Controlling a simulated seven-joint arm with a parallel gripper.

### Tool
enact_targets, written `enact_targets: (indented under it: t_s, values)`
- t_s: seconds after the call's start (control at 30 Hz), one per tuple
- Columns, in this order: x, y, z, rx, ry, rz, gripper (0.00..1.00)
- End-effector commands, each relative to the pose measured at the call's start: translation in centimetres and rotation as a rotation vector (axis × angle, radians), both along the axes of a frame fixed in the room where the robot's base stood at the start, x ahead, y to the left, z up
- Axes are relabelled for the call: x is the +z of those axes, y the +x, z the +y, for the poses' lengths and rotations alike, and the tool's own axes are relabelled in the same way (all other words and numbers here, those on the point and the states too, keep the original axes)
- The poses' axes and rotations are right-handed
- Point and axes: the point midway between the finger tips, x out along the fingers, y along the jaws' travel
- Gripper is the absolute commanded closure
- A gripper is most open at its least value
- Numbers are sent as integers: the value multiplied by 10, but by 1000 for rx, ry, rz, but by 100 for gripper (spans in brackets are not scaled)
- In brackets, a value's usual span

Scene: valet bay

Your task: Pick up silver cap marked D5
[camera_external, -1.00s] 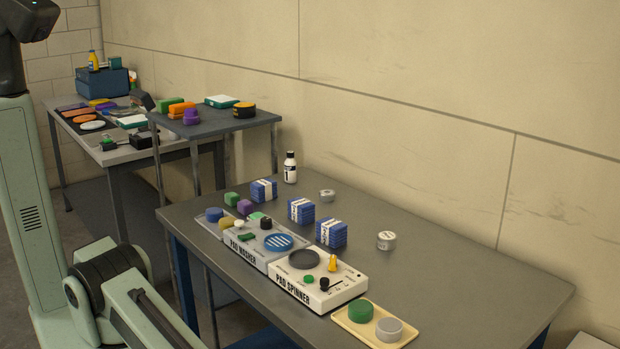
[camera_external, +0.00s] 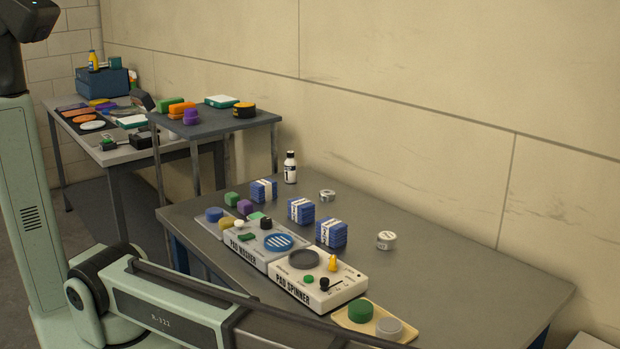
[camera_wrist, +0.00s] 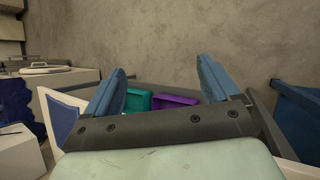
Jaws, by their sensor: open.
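Two small silver caps stand on the grey table in the external view. One silver cap (camera_external: 327,195) is toward the back, right of the white bottle, and the other (camera_external: 386,240) is nearer the right side. Their markings are too small to read, so I cannot tell which is D5. My gripper (camera_wrist: 163,64) shows in the wrist view with its two blue fingers apart and nothing between them. It is outside the external view. No silver cap shows in the wrist view.
The pad washer (camera_external: 245,251) and pad spinner (camera_external: 314,299) line the table's front edge. Several blue pad stacks (camera_external: 331,232) stand behind them, with a white bottle (camera_external: 290,168). The table's right part is clear. Teal (camera_wrist: 138,101) and purple (camera_wrist: 174,100) items lie beyond my fingers.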

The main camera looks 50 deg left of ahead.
Motion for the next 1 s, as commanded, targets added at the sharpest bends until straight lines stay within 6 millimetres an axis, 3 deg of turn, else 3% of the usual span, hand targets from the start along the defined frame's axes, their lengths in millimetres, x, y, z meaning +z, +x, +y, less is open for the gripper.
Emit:
enact_targets:
  t_s: [0.03, 0.2, 0.37, 0.5, 0.6, 0.7, 0.87, 1.0]
  values:
    - [29, 6, -7, 45, 13, 53, 11]
    - [116, 17, -11, 189, 86, 240, 11]
    - [189, 34, -4, 298, 160, 384, 11]
    - [244, 69, 15, 390, 216, 470, 11]
    - [264, 105, 37, 450, 239, 490, 11]
    - [269, 143, 60, 498, 245, 482, 11]
    - [264, 214, 107, 571, 237, 431, 11]
    - [255, 280, 158, 634, 229, 369, 11]
